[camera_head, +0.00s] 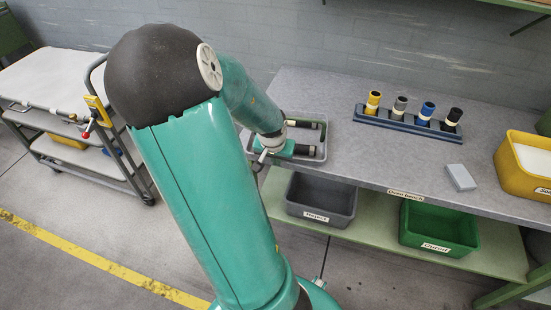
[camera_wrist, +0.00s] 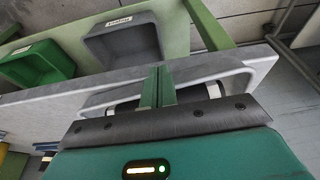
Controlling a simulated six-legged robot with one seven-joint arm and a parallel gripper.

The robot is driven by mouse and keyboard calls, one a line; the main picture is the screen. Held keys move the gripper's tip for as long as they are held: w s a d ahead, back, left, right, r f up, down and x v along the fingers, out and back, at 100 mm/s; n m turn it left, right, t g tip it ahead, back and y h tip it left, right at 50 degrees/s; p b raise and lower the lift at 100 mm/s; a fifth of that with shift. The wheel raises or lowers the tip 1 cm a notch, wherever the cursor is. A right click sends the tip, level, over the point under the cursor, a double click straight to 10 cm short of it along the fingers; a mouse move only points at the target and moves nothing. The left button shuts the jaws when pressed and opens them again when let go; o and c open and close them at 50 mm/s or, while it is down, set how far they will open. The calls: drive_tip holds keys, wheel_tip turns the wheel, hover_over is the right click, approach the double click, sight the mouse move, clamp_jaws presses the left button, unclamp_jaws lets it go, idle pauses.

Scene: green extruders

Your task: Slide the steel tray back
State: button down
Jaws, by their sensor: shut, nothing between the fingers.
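The steel tray (camera_head: 322,153) is a shallow grey tray at the left end of the grey bench top. It holds dark cylinders with pale ends, partly hidden by my arm. My gripper (camera_head: 262,157) is low at the tray's near left side. In the wrist view, the two green fingers of my gripper (camera_wrist: 158,72) lie together, shut and empty. They reach across the near side of the tray (camera_wrist: 238,78). I cannot tell whether they touch its wall.
A blue rack (camera_head: 408,123) with coloured cups stands farther right, with a small grey block (camera_head: 461,177) and a yellow bin (camera_head: 520,177). Below are a grey bin (camera_head: 320,198) and a green bin (camera_head: 438,228). A trolley (camera_head: 75,135) stands left. Bench between tray and rack is clear.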

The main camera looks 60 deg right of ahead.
drive_tip(key=shift+a, duration=0.1)
drive_tip(key=shift+s, duration=0.1)
drive_tip(key=shift+w+d, duration=0.2)
drive_tip(key=shift+d, duration=0.65)
drive_tip(key=shift+w+d, duration=0.2)
drive_tip(key=shift+d, duration=0.65)
